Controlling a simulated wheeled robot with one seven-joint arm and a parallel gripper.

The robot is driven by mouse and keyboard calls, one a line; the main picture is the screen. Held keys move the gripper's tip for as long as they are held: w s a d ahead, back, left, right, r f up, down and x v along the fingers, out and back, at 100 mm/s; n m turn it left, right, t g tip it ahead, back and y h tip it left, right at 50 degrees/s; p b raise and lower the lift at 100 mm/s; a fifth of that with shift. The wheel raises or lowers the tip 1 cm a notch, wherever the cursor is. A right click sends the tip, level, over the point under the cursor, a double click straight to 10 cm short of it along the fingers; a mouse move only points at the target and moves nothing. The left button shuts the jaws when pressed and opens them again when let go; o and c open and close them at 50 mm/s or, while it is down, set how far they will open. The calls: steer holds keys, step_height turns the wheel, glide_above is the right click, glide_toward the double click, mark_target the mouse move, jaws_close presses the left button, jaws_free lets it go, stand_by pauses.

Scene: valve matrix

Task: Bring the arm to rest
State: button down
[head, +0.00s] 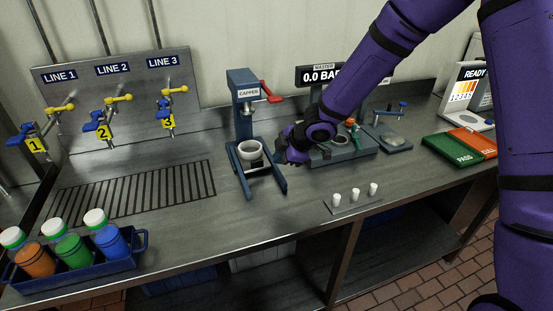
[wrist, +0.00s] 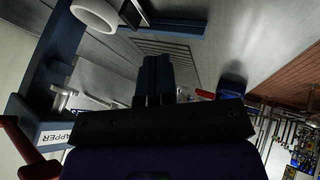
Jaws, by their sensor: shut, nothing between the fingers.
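My purple arm reaches in from the upper right in the head view. My gripper (head: 284,156) is shut and empty, just right of the blue capper stand (head: 243,125), in front of the gauge station (head: 350,153). In the head view I cannot tell whether it touches the stand. The stand holds a white cup (head: 250,150) and has a red lever (head: 270,91). In the wrist view the capper label (wrist: 58,137) shows at the lower left and the white cup (wrist: 95,14) at the top left.
Three small white caps stand on a strip (head: 353,204) at the front edge. A blue crate (head: 92,275) with three capped bottles is front left. Valves (head: 103,117) line the back panel. Green and orange pads (head: 454,149) lie right.

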steer(key=s+d+r+m+t+h, duration=0.1)
steer(key=s+d+r+m+h, duration=0.35)
steer(key=d+r, duration=0.6)
steer(key=s+d+r+m+t+h, duration=0.25)
steer(key=s+d+r+m, duration=0.3)
steer(key=d+r, duration=0.45)
steer(key=s+d+r+m+g, duration=0.1)
steer(key=s+m, duration=0.4)
steer(key=s, duration=0.6)
steer(key=s+d+r+m+g+y, duration=0.1)
steer(key=s+d+r+m, duration=0.2)
steer(key=s, duration=0.9)
step_height(320, 180, up, 3)
steer(key=shift+d+r+m, duration=0.2)
steer(key=shift+d+m, duration=0.15)
steer(key=shift+m, duration=0.65)
steer(key=shift+g, duration=0.25)
